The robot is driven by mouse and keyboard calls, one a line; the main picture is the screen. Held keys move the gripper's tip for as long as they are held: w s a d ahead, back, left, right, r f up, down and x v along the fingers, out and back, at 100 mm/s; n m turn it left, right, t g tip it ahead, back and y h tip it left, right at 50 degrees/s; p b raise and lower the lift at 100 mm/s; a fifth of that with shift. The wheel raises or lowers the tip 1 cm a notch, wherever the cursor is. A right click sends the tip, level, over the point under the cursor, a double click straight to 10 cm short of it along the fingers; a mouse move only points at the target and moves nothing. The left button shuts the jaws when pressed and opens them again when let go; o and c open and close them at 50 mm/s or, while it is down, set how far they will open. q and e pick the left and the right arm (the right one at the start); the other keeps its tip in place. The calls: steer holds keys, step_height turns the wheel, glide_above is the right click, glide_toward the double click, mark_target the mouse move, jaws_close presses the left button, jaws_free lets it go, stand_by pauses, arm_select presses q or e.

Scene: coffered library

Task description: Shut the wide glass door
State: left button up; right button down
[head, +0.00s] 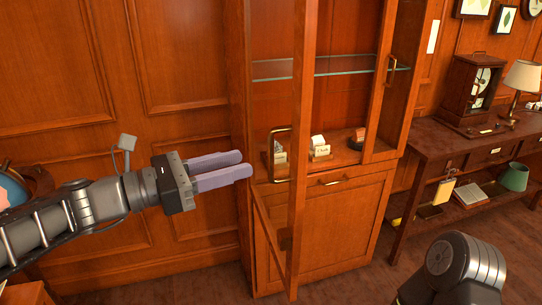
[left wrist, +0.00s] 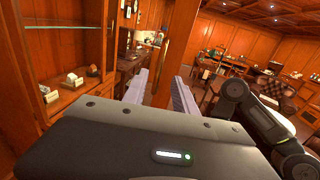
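The wide glass door (head: 300,110) stands swung out from the cabinet, seen nearly edge-on in the head view. Its upright wooden edge also shows in the left wrist view (left wrist: 178,45). A brass bar handle (head: 271,155) is on the door's left-facing side; it also shows in the left wrist view (left wrist: 165,55). My left gripper (head: 246,164) is to the left of the door, its two pale fingers pointing toward it. The fingers are apart with nothing seen between them. Whether the fingertips touch the door cannot be told. My right gripper is out of view.
The cabinet (head: 345,215) has a glass shelf (head: 340,66) and small items inside. A narrower door (head: 398,75) with a brass handle is at its right. A side table (head: 440,150) with a lamp (head: 522,76) stands farther right. Floor is clear before the cabinet.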

mark_target(271, 175)
arm_select(q)
steer(key=shift+p+x, duration=0.6)
steer(key=shift+x, duration=3.4)
steer(key=shift+w+a, duration=0.1)
jaws_close()
